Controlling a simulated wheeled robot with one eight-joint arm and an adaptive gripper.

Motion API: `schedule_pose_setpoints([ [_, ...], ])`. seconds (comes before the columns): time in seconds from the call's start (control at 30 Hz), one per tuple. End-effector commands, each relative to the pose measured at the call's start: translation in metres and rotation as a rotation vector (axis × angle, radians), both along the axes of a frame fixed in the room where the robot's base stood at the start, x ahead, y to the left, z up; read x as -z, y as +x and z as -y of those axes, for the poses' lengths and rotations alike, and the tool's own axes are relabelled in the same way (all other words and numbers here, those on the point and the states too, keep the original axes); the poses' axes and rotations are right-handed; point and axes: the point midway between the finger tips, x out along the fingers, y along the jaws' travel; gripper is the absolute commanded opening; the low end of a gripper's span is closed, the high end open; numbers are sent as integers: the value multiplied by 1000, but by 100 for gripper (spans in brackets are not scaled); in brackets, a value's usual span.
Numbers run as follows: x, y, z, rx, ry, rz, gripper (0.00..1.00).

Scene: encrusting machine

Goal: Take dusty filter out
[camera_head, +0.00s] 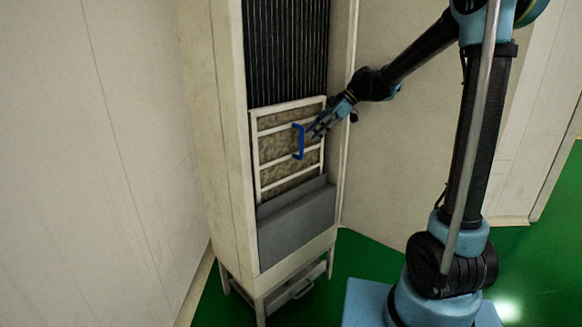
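The dusty filter (276,171) is a brownish panel in a pale slatted frame. It stands upright in the open front of a tall cream cabinet (222,135). A blue handle (299,142) stands out from the filter's right half. My gripper (314,133) is just to the right of the handle, with its fingers pointing toward it. The fingers are small and dark in this view, so I cannot tell whether they are open or touch the handle.
Dark vertical fins (287,50) fill the cabinet above the filter. A grey sloped panel (297,222) is below it, and a drawer with a handle (300,289) is low in the stand. Walls are close on the left and behind. Green floor (540,240) is free at right.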

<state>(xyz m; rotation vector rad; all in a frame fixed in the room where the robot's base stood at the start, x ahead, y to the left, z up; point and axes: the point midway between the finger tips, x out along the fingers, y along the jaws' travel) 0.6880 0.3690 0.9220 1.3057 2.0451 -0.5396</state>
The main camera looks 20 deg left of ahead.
Motion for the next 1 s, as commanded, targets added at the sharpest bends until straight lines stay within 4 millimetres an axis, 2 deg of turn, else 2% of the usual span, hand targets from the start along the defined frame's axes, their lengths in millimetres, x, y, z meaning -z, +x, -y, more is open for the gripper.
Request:
schedule_pose_setpoints([
  [0.37,20,-11,-20,-1,0,-1,18],
  [0.6,42,-21,-42,-1,0,-1,18],
  [0.87,46,-23,-45,3,-2,-1,18],
  [0.9,46,-23,-45,2,-1,0,16],
  [0.97,46,-23,-45,2,-1,0,2],
  [1.0,46,-23,-45,2,-1,0,0],
])
